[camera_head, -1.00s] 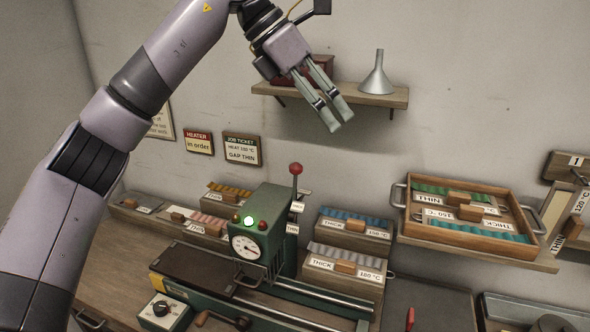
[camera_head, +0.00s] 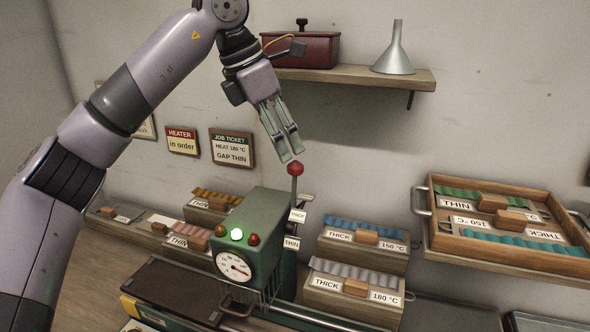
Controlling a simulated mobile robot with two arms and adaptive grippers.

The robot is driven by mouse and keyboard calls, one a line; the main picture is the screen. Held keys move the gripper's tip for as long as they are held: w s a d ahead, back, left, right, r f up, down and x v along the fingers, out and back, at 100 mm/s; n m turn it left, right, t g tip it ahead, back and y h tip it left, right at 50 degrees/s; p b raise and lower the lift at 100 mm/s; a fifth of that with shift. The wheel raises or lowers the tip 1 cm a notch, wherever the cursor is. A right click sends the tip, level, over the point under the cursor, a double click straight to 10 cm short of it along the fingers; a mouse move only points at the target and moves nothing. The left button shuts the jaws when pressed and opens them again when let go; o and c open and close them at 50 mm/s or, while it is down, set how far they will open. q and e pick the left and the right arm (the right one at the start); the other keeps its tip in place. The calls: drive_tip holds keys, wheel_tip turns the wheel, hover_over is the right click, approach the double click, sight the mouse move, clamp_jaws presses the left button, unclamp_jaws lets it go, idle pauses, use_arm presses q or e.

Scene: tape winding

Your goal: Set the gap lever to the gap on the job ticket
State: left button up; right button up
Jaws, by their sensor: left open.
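The job ticket (camera_head: 231,148) on the wall reads "GAP THIN", with a heat line that looks like 180 °C. The gap lever (camera_head: 295,170) has a red knob on a grey rod and stands up at the back right of the green machine (camera_head: 265,232). A THICK label (camera_head: 298,215) is near the rod, and a THIN label (camera_head: 291,243) is lower down. My left gripper (camera_head: 291,158) is open and empty, pointing down, with its fingertips just above the red knob. I cannot tell whether they touch it. My right gripper is out of view.
A shelf (camera_head: 350,77) with a dark red box (camera_head: 300,50) and a funnel (camera_head: 395,52) is behind the left gripper. Labelled wooden boxes (camera_head: 355,290) flank the machine. A wooden tray (camera_head: 430,205) is at the right.

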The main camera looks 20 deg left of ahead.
sight(292, 163)
use_arm(q)
drive_tip(key=x, duration=0.3)
drive_tip(key=shift+s+d+f, duration=0.1)
drive_tip(key=shift+d+f, duration=0.1)
drive_tip(key=x, duration=0.3)
drive_tip(key=shift+f+p, duration=0.15)
drive_tip(key=shift+p, duration=0.15)
drive_tip(key=shift+w+d+f, duration=0.1)
drive_tip(key=shift+w+f, duration=0.1)
drive_tip(key=shift+w, duration=0.05)
drive_tip(key=shift+s, duration=0.1)
clamp_jaws()
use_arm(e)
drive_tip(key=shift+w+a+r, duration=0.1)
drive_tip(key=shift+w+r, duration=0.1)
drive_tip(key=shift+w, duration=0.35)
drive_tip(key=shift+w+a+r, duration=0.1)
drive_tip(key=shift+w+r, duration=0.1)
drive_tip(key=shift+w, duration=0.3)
